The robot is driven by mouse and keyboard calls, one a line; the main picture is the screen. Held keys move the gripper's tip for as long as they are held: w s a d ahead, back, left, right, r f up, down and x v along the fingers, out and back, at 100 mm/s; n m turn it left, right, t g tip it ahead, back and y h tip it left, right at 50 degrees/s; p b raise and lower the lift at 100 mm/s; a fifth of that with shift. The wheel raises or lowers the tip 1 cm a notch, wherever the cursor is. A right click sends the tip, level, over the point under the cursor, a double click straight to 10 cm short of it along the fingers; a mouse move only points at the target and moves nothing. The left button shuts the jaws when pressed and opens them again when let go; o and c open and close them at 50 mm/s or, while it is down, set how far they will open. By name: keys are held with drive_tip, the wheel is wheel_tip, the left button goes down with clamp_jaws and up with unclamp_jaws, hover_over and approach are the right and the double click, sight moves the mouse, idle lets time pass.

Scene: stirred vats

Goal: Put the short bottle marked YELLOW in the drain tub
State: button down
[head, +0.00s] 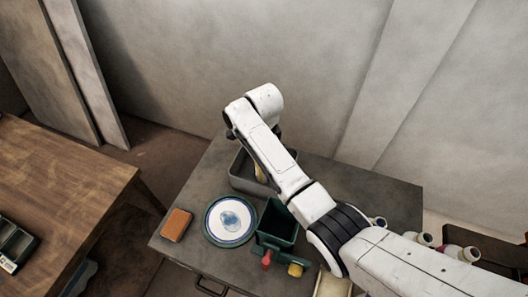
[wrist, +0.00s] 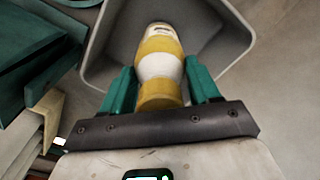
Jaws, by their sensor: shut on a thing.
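A yellow bottle with white bands (wrist: 160,62) is between the green fingers of my gripper (wrist: 160,82) in the wrist view. The gripper is shut on it. I cannot read a marking on it. The bottle is over the grey tub (wrist: 103,42), whose sloped walls surround its far end in the picture; I cannot tell whether it touches the bottom. In the head view the grey tub (head: 241,183) stands at the back of the grey table, partly hidden by my arm. A sliver of the bottle (head: 260,173) shows there; my gripper is mostly hidden behind the arm.
A dark green bin (head: 277,221) stands in front of the tub, with a red object (head: 266,260) and a yellow one (head: 295,270) near it. A blue-rimmed plate (head: 213,236) and an orange block (head: 176,225) lie left. Several bottles (head: 453,251) stand at the right.

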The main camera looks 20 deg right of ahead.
drive_tip(key=shift+c, duration=1.2)
unclamp_jaws()
wheel_tip(320, 180, up, 12)
drive_tip(key=shift+r+p, duration=0.1)
drive_tip(key=shift+p, duration=0.5)
